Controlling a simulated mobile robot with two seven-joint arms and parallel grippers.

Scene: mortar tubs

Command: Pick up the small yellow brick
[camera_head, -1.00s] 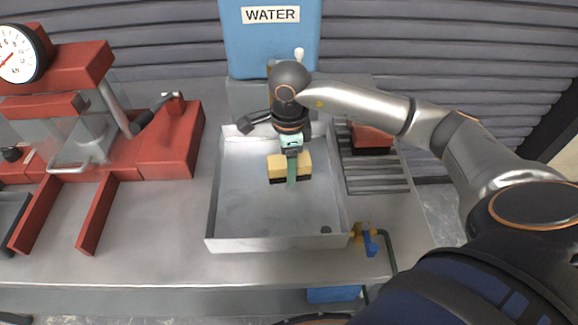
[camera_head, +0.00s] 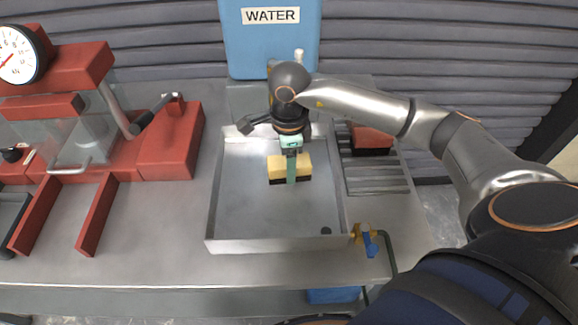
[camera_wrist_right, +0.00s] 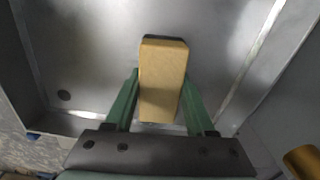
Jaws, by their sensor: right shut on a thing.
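The small yellow brick (camera_head: 276,167) with a dark underside is in the grey metal basin (camera_head: 225,200). My right gripper (camera_head: 291,172) is over it, with a green finger crossing the brick's near face. In the right wrist view the yellow brick (camera_wrist_right: 163,75) lies between the two green fingers of my right gripper (camera_wrist_right: 160,95). The fingers are shut on its sides. I cannot tell whether the brick touches the basin floor. My left gripper is not in view.
A blue water tank (camera_head: 270,45) stands behind the basin. A ribbed rack with a red block (camera_head: 371,137) is right of it. A red press with a dial (camera_head: 165,145) stands left. A brass and blue valve (camera_head: 367,240) is at the front right corner.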

